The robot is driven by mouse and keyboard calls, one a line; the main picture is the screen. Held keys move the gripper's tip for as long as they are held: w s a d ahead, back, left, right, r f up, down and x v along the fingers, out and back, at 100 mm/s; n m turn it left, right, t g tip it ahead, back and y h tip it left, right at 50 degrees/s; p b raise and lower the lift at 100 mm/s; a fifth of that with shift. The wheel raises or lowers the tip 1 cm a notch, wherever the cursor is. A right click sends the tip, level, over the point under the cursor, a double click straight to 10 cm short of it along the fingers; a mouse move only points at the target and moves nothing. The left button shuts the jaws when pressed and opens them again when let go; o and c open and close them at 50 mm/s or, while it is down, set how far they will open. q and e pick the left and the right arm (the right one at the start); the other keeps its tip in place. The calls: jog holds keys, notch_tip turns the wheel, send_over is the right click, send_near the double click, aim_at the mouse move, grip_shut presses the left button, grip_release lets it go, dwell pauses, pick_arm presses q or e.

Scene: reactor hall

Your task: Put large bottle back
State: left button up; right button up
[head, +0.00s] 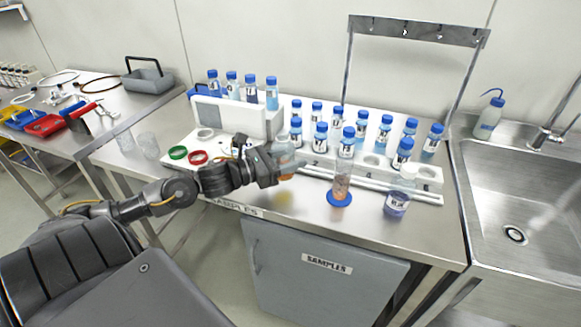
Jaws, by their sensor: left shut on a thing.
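My left gripper (284,168) reaches in from the left over the front of the samples bench. It is shut on a clear vessel (283,150) with orange content low down, partly hidden by the fingers; it looks like a large bottle. A yellowish patch shows on the steel below it. A white stepped rack (428,172) behind and to the right holds several blue-capped labelled bottles, with some empty round places (372,160) in its front row. Another white rack (222,107) at the back left holds several blue-capped bottles (271,94). My right gripper is not in view.
A sink (510,190) is at far right. The bench's front edge is mostly clear.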

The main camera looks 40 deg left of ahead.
pick_arm(q)
jog(key=f, duration=0.1)
jog(key=f+p, duration=0.1)
jog(key=f, duration=0.1)
jog(key=shift+w+a, duration=0.15)
jog(key=shift+w, duration=0.05)
jog(key=shift+f, duration=0.45)
jog(key=o, duration=1)
jog(key=shift+o, duration=0.2)
jog(key=shift+r, duration=0.3)
jog(key=v, duration=0.5)
jog(key=b+v, duration=0.1)
jog(key=v, duration=0.4)
jog(key=shift+s+f, duration=0.2)
jog(key=shift+v, duration=0.85)
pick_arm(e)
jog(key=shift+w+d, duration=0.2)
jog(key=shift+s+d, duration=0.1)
